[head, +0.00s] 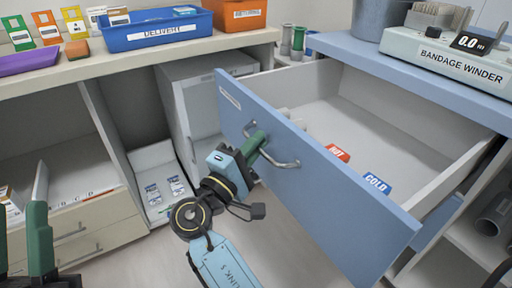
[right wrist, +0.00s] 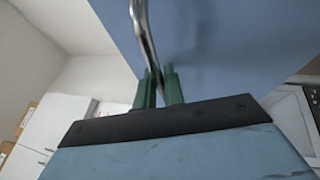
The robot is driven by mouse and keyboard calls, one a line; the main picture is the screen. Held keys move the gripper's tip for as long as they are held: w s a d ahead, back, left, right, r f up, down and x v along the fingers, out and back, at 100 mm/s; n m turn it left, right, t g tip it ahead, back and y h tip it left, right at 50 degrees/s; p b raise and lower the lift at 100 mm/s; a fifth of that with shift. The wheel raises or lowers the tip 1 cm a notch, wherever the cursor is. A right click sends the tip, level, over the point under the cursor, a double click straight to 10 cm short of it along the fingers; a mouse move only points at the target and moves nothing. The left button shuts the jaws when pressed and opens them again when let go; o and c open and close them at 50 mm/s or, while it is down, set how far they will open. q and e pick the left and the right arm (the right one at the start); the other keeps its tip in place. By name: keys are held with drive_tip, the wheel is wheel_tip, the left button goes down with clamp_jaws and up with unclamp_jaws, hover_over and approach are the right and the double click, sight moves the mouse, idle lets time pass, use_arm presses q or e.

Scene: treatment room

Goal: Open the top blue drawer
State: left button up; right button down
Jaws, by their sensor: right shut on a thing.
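The top blue drawer (head: 315,168) stands pulled out of its cabinet in the head view, with its pale inside showing. Its curved metal handle (head: 281,163) is on the blue front. My right gripper (head: 256,146) is at the handle's left part, its green fingers shut on the bar. In the right wrist view the metal handle (right wrist: 143,35) runs down between the two green fingers (right wrist: 159,86), close to the blue front (right wrist: 220,45). My left gripper (head: 38,225) shows at the lower left edge, its green fingers apart with nothing visible between them.
Red HOT (head: 338,152) and blue COLD (head: 376,183) labelled items lie in the drawer. A bandage winder (head: 445,62) stands on the blue top. On the left are a counter (head: 110,68) with a blue delivery bin (head: 155,32) and an open cabinet. Floor shows below the drawer.

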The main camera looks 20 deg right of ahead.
drive_tip(key=c, duration=1.5)
unclamp_jaws()
